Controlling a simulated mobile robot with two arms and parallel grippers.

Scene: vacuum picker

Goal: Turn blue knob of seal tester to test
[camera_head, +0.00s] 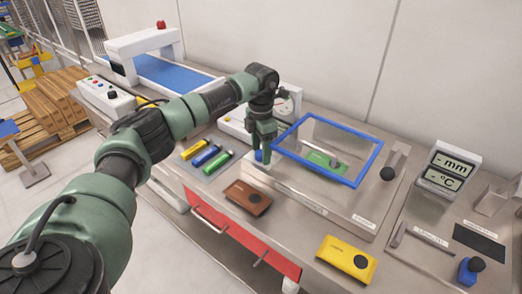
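The seal tester (323,205) is a low grey box on the bench, with a clear lid in a blue frame (352,184). A green item (326,161) shows through the lid. The blue knob (259,156) is at the tester's left end, small and partly hidden by my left gripper. My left gripper (262,148) points down from above, right at the knob. Its fingers are too small and overlapped to show whether they grip the knob or only stand beside it. The knob's pointer and any test marking cannot be read. My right gripper is out of view.
Yellow, blue and green cylinders (206,156) lie left of the tester. A conveyor with a blue belt (170,75) stands behind left. A display (447,169) stands at the right.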

